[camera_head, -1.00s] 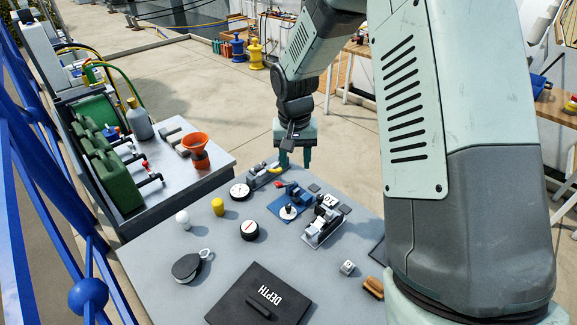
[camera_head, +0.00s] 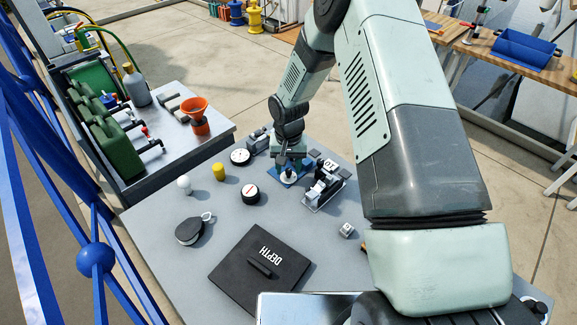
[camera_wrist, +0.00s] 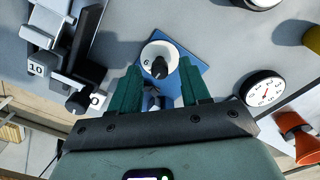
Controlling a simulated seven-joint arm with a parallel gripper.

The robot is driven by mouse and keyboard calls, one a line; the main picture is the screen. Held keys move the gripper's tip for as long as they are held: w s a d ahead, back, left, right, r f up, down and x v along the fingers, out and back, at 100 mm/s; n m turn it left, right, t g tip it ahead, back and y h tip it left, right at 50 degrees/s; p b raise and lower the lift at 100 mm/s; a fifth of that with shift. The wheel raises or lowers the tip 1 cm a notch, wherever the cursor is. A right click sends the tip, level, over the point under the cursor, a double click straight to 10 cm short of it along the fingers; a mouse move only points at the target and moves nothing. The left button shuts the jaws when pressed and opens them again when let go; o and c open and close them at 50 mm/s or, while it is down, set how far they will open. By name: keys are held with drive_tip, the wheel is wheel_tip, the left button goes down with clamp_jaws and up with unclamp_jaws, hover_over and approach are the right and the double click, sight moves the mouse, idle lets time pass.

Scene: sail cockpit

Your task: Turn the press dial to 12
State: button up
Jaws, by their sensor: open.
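A white dial (camera_wrist: 150,53) with a black pointed knob (camera_wrist: 158,68) sits on a blue base (camera_wrist: 188,68) in the wrist view; a 6 is readable on the dial beside the knob. In the head view the dial (camera_head: 289,177) and the blue base (camera_head: 302,171) show just under my gripper (camera_head: 290,160). My gripper (camera_wrist: 160,70) is open, with one green finger on each side of the knob. I see no clear contact with the knob.
A grey device with number tags (camera_head: 325,185) stands close to the right of the base. A black DEPTH panel (camera_head: 260,268) lies in front.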

drive_tip(key=shift+f, duration=0.2)
clamp_jaws()
drive_tip(key=shift+n, duration=0.3)
drive_tip(key=n, duration=0.3)
drive_tip(key=shift+n, duration=1.9)
